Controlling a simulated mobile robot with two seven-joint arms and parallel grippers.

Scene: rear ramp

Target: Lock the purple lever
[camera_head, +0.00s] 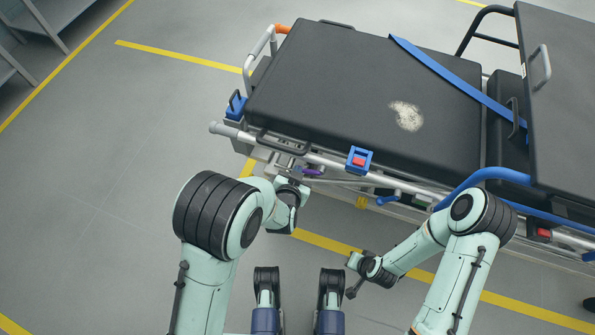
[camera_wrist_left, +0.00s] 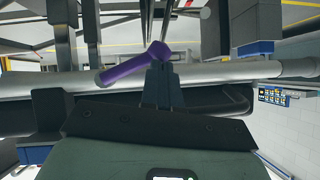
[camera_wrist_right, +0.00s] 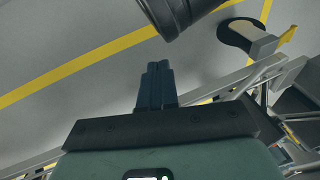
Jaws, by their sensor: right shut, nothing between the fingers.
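My right gripper (camera_wrist_right: 155,68) is shut and empty, over the floor away from the lever.
The black stretcher mattress (camera_head: 350,95) lies beyond the near rail. A blue clamp with a red button (camera_head: 358,160) sits on the rail right of the lever. Blue tubing (camera_head: 480,180) curves farther right. The floor (camera_head: 110,150) is clear at left.

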